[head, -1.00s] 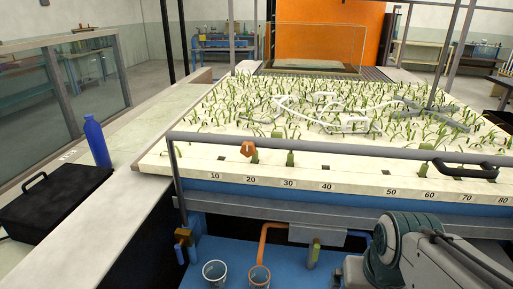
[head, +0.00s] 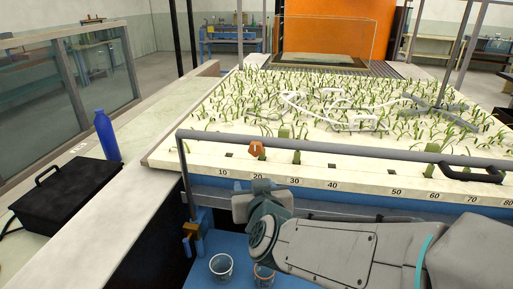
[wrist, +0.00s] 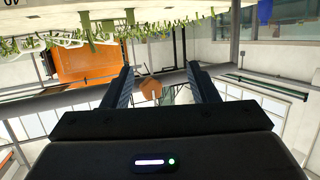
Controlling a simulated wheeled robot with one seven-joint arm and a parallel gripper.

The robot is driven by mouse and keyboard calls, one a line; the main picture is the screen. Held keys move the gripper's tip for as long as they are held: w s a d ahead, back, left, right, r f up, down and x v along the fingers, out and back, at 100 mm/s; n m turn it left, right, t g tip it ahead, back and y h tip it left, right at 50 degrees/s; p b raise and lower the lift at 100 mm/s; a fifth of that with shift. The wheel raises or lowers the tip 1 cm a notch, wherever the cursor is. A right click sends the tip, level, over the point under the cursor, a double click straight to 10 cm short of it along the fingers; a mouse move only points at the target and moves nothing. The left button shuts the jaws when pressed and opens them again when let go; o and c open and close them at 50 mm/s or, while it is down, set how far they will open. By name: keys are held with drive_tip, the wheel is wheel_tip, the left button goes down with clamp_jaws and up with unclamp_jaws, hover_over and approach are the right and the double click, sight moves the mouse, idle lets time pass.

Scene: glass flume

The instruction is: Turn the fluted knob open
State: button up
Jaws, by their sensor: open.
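The fluted knob (head: 256,149) is small and orange-brown. It sits at the near edge of the pale planted bed, by the front rail, above the scale between 10 and 30. My arm now reaches in from the right in the head view, with its wrist end just below the knob. In the wrist view, which looks upside down, my gripper (wrist: 163,78) is open with two dark fingers spread. The knob (wrist: 151,88) shows between them, beyond the palm, nearer the left finger. I cannot tell whether it is inside the jaws; no contact shows.
A grey rail (head: 330,150) runs across the front of the bed, close to the knob. A black handle (head: 470,174) is at the right. A blue bottle (head: 107,136) and a black case (head: 66,193) are at the left. A clear cup (head: 221,266) stands below.

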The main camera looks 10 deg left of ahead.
sight(255, 151)
drive_tip(key=s+a+r+m+t+h+p, duration=0.1)
drive_tip(key=s+a+r+t+h, duration=0.1)
drive_tip(key=s+r+t+h, duration=0.25)
drive_tip(key=shift+h, duration=0.45)
drive_tip(key=w, duration=0.4)
drive_tip(key=w+p, duration=0.1)
drive_tip(key=w, duration=0.4)
drive_tip(key=w+f+p, duration=0.1)
drive_tip(key=w, duration=0.3)
drive_tip(key=shift+w+d, duration=0.2)
drive_tip(key=shift+d, duration=0.05)
drive_tip(key=shift+c, duration=0.2)
drive_tip(key=c, duration=0.9)
